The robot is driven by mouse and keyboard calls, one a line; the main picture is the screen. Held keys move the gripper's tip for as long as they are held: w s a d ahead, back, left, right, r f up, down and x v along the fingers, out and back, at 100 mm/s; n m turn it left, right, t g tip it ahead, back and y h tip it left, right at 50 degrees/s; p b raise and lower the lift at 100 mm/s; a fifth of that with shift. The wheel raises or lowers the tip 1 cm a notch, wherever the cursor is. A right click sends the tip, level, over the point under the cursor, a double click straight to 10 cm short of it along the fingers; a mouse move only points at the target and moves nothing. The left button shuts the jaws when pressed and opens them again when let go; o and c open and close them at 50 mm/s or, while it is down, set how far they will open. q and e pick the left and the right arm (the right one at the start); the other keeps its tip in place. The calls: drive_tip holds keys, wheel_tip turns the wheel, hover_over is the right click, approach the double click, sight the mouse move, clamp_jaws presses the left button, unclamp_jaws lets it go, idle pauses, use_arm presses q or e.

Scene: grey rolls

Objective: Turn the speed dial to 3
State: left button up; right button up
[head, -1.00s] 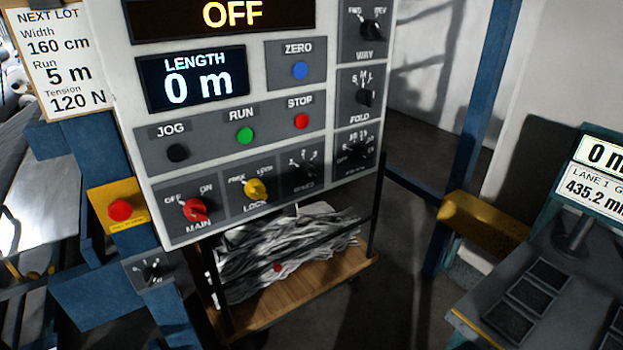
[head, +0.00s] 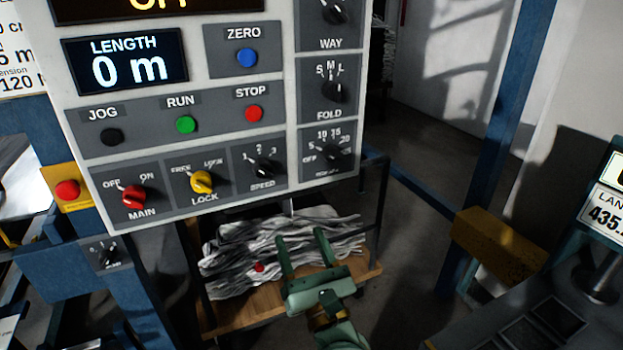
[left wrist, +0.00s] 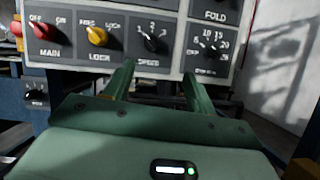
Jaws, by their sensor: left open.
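The speed dial (head: 264,168) is a black knob with marks 1, 2 and 3, low on the white control panel (head: 225,218). It also shows in the left wrist view (left wrist: 151,43); I cannot tell surely which mark it points at. My left gripper (head: 301,240) is open and empty, below and a little right of the dial in the head view. In the left wrist view the open fingers (left wrist: 158,72) point up toward the panel, with the dial just beyond and between them, apart from it. My right gripper is not in view.
The yellow LOCK knob (head: 201,182) and red MAIN knob (head: 133,196) sit left of the dial. Another black dial (head: 326,153) sits to its right, below the FOLD dial (head: 333,91). A wooden shelf (head: 250,310) with grey cloth stands below the panel.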

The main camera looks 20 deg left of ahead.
sight(266, 177)
use_arm(q)
drive_tip(key=shift+n+g+y, duration=0.3)
drive_tip(key=shift+n+g, duration=0.3)
drive_tip(key=shift+n, duration=0.3)
drive_tip(key=x, duration=0.5)
drive_tip(key=p+x, duration=0.1)
drive_tip(key=x, duration=0.5)
drive_tip(key=a+f+x, duration=0.1)
drive_tip(key=x, duration=0.4)
drive_tip(key=shift+s+a+r+p, duration=0.1)
drive_tip(key=shift+a+r+p, duration=0.15)
drive_tip(key=shift+p, duration=0.1)
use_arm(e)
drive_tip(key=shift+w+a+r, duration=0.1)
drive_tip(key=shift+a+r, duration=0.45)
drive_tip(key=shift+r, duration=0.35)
use_arm(q)
drive_tip(key=c, duration=1)
